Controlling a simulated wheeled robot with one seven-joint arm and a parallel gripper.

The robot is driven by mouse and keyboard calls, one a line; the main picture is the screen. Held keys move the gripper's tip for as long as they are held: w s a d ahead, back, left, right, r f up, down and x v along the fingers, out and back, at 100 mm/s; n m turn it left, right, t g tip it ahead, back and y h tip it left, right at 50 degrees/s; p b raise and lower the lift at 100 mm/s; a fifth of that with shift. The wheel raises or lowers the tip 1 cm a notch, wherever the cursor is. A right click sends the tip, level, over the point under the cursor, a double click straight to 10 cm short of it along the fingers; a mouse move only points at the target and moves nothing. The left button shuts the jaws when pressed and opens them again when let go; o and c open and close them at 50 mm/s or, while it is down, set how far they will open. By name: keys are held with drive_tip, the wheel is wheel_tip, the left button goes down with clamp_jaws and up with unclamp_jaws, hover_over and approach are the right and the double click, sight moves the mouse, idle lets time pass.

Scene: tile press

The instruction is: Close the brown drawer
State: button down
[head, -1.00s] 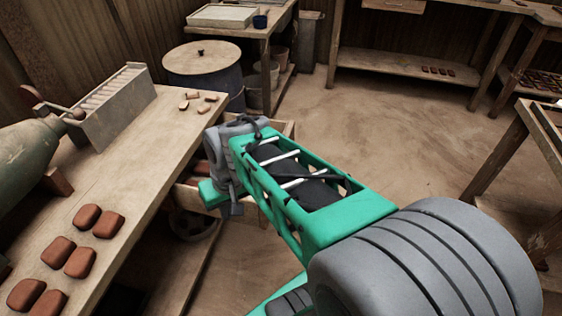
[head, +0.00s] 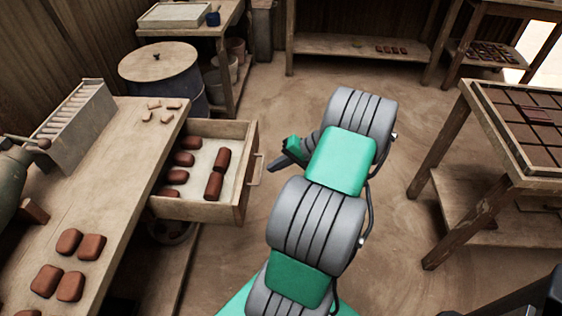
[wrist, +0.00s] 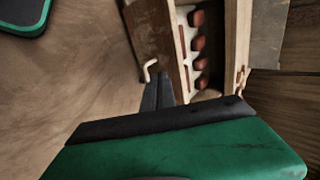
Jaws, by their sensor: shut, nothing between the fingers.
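The brown drawer (head: 238,190) stands pulled out of the workbench in the head view, with several reddish-brown blocks on its pale bottom. Its handle (head: 256,170) is on the front panel, facing right. My gripper (head: 278,163) is just right of the handle, outside the drawer, partly hidden by my arm. In the wrist view the drawer front (wrist: 151,38) and its handle (wrist: 149,70) show just beyond my shut, empty fingers (wrist: 158,80). I cannot tell whether the fingertips touch the drawer.
The workbench (head: 128,185) at left carries brown blocks, small pale pieces and a slotted box (head: 76,122). A lidded drum (head: 160,78) stands behind it. A table with a tiled tray (head: 520,115) stands at right. The floor between is clear.

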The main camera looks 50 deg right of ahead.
sight(246, 174)
drive_tip(key=w+a+f, duration=0.1)
drive_tip(key=w+a, duration=0.1)
drive_tip(key=w, duration=0.1)
drive_tip(key=w+a+f, duration=0.1)
drive_tip(key=shift+w+a+f, duration=0.25)
drive_tip(key=shift+w+f, duration=0.1)
drive_tip(key=shift+w+a, duration=0.35)
drive_tip(key=shift+w, duration=0.1)
